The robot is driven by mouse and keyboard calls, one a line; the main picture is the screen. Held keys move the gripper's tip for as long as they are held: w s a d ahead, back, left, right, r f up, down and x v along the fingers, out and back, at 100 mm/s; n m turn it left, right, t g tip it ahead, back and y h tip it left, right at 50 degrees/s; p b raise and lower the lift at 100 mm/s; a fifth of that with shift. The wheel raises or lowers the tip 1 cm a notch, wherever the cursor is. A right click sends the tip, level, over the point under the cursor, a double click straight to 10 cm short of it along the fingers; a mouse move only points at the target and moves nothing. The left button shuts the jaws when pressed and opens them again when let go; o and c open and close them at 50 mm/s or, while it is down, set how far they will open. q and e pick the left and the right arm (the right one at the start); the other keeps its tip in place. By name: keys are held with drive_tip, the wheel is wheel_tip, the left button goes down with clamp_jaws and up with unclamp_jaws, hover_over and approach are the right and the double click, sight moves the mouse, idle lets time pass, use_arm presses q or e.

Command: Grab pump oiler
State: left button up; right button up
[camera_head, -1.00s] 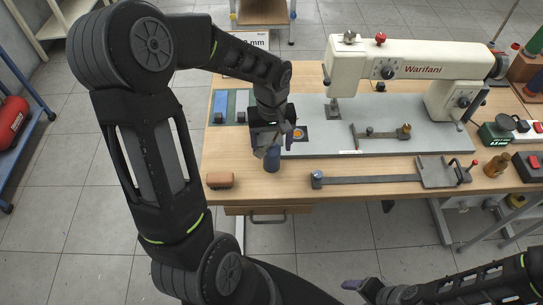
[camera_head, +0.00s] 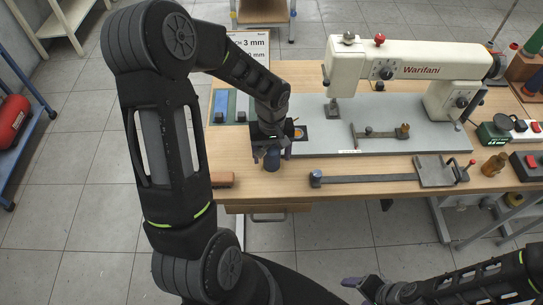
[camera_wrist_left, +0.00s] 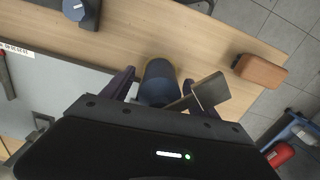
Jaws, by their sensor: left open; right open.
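The pump oiler appears to be the dark blue can (camera_head: 272,163) standing near the table's front edge, left of the metal bar. It also shows in the left wrist view (camera_wrist_left: 159,72), with a flat grey-brown lever-like piece (camera_wrist_left: 208,92) beside it. My left gripper (camera_head: 270,148) is open directly over the can. In the wrist view its purple-tipped fingers stand on both sides of the can; contact cannot be told. The can's top is partly hidden by the gripper. My right gripper (camera_head: 362,286) is open and empty at the bottom right, away from the table.
The white sewing machine (camera_head: 405,62) stands on a grey bed plate (camera_head: 320,140).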

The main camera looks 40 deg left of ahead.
use_arm(q)
drive_tip(key=shift+c, duration=0.3)
clamp_jaws()
idle(0.6)
